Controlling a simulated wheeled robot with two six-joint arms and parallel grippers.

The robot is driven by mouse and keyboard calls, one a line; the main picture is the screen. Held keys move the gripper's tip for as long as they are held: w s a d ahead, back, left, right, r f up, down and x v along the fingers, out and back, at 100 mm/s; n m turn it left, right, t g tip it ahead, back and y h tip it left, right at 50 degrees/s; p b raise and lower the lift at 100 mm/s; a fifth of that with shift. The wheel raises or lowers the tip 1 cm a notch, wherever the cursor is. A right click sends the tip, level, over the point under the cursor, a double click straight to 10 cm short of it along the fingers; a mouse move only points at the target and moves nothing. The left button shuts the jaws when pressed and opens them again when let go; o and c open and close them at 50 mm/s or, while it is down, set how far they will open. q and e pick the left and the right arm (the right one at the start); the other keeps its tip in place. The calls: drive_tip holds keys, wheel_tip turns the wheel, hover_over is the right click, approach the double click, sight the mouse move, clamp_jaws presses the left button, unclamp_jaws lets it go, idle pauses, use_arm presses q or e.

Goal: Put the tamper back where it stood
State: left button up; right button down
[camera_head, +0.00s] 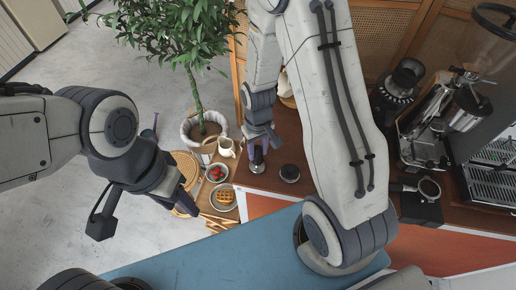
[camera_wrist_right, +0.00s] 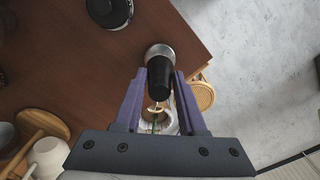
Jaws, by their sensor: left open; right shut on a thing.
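The tamper (camera_wrist_right: 159,74) has a black handle and a round silver base. In the right wrist view its handle is between the purple fingers of my right gripper (camera_wrist_right: 160,82), which is shut on it. In the head view the tamper's silver base (camera_head: 258,167) shows below my right gripper (camera_head: 260,146), over the left end of the brown counter (camera_head: 271,181). I cannot tell whether the base touches the wood. My left gripper (camera_head: 172,180) is open and empty, out to the left over the floor; its fingers are partly hidden.
A round black puck (camera_head: 289,173) sits on the counter right of the tamper. A portafilter (camera_head: 428,187), grinder (camera_head: 397,85) and espresso machine (camera_head: 440,115) stand further right. A lower shelf holds a waffle plate (camera_head: 223,197), a berry bowl (camera_head: 217,173) and a pitcher (camera_head: 226,147).

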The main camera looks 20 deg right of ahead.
drive_tip(key=shift+f, duration=0.1)
drive_tip(key=shift+c, duration=2.4)
unclamp_jaws()
wheel_tip(320, 180, up, 12)
drive_tip(key=b, duration=0.2)
drive_tip(key=s+a+r+n, duration=0.3)
drive_tip(key=s+a, duration=0.3)
drive_tip(key=s, duration=0.3)
drive_tip(key=s+a+r+n+y, duration=0.1)
drive_tip(key=s+a+r+n, duration=0.1)
drive_tip(key=s+a, duration=0.4)
drive_tip(key=s, duration=0.3)
drive_tip(key=shift+a+r+n, duration=0.25)
drive_tip(key=shift+r+n, duration=0.15)
